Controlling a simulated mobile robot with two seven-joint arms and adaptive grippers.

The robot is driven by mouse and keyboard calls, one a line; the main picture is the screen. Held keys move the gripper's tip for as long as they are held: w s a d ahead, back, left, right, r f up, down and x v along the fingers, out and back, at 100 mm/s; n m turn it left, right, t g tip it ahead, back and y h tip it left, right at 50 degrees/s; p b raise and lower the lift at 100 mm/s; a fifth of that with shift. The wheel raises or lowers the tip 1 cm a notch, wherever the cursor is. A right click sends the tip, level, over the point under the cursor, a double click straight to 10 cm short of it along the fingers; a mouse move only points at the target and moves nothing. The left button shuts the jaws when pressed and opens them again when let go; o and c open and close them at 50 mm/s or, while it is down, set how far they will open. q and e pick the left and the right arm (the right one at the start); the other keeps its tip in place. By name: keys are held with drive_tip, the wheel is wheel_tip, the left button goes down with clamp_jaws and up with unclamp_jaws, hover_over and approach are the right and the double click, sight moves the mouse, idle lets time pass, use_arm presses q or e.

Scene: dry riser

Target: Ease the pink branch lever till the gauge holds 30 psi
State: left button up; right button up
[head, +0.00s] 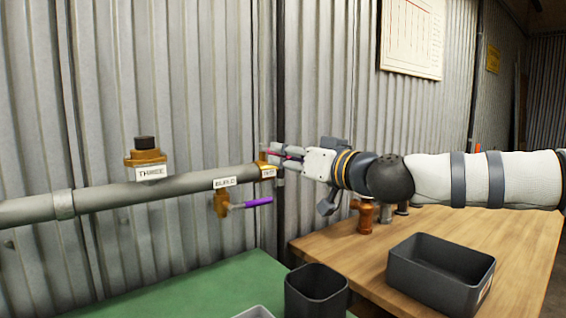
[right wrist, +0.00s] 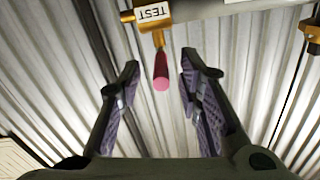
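The pink branch lever (right wrist: 161,70) shows in the right wrist view, sticking out from a brass fitting (right wrist: 151,14) labelled TEST. My right gripper (right wrist: 159,82) is open, with its two fingers on either side of the lever's end and visible gaps on both sides. In the head view my right gripper (head: 284,154) is at the end of the grey pipe (head: 110,194), by the TEST fitting, and a little pink shows between its fingers. I cannot make out a gauge in either view. My left gripper is not in view.
A purple lever (head: 258,201) sits below the BUILD label, left of my gripper. A brass fitting (head: 146,157) marked THREE tops the pipe. A wooden bench (head: 520,232) holds a dark bin (head: 440,282) and copper-coloured parts (head: 366,218). A dark cup (head: 318,295) stands in front.

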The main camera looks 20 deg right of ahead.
drive_tip(key=shift+w+a+r, duration=0.1)
drive_tip(key=shift+w+a, duration=0.15)
drive_tip(key=shift+w, duration=0.35)
clamp_jaws()
